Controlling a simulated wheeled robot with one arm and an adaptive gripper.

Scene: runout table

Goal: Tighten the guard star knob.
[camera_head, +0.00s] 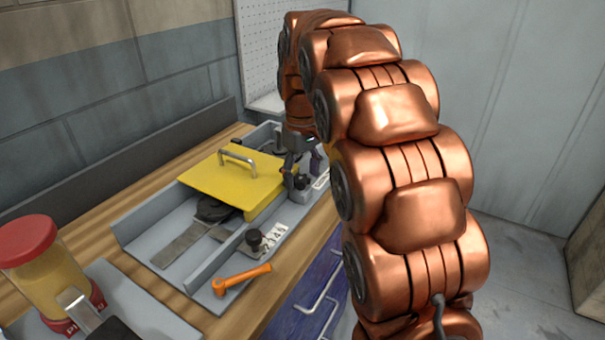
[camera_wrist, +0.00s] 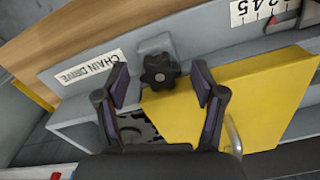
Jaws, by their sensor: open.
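The guard star knob (camera_wrist: 160,71) is black and lobed, on a grey block beside the yellow guard (camera_wrist: 255,95) in the wrist view. My gripper (camera_wrist: 160,66) is open, with one dark finger on each side of the knob and a visible gap to each. I cannot tell the height of the fingertips over the knob. In the head view the yellow guard (camera_head: 235,185) lies flat with a metal handle on top. My gripper (camera_head: 302,166) is at its right edge, by the dark knob (camera_head: 301,182), partly hidden by my fingers.
A second black knob (camera_head: 254,238) stands by a number scale (camera_head: 274,238). An orange hammer-shaped tool (camera_head: 240,279) lies at the front of the grey bed. A red-capped yellow container (camera_head: 45,275) stands at left.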

